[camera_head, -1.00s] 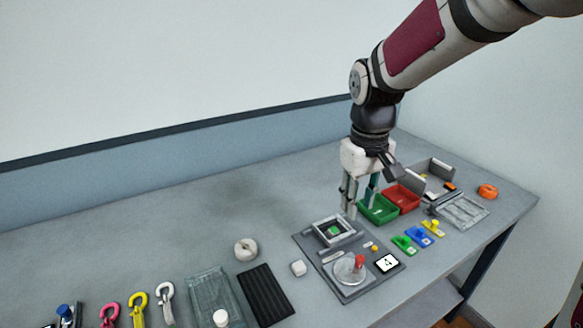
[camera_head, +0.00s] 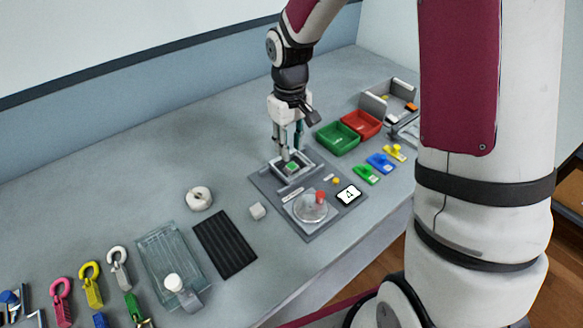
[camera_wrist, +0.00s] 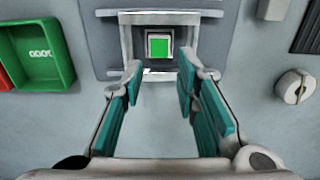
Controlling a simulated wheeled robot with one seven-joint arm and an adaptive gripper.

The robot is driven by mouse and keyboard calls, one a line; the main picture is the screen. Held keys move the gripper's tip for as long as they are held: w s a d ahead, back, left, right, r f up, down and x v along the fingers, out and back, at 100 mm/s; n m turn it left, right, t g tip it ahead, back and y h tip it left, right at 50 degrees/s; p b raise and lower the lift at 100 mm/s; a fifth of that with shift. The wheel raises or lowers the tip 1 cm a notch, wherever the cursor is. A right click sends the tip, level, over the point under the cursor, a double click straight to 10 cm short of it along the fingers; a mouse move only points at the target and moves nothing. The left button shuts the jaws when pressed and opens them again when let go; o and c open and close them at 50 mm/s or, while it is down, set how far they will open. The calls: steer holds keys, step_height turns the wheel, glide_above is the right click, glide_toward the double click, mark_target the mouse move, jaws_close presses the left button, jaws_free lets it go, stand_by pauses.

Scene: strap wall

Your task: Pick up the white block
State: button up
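The white block (camera_head: 257,211) is a small cube lying on the grey table, just left of the grey panel (camera_head: 263,189) and right of the black ribbed mat. A pale block at the top edge of the wrist view (camera_wrist: 271,9) appears to be the same one, partly cut off. My gripper (camera_head: 288,155) is at the square frame with the green button, right of and beyond the block. In the wrist view my gripper (camera_wrist: 159,72) is open, with nothing between its fingers. The green button (camera_wrist: 158,46) shows ahead between the fingertips.
A clear dome with a red knob (camera_head: 312,206) stands on the panel, near the block. Green (camera_head: 338,138) and red (camera_head: 361,124) bins stand right of my gripper. My arm covers the right side.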

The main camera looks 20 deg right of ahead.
mark_target(292, 166)
steer(key=shift+s+d+f, duration=0.1)
steer(key=shift+s+f, duration=0.05)
steer(key=shift+f, duration=1.35)
steer(key=shift+s+d+f, duration=0.1)
steer(key=shift+s+f, duration=0.05)
steer(key=shift+f, duration=1.35)
steer(key=shift+c, duration=0.3)
steer(key=c, duration=0.4)
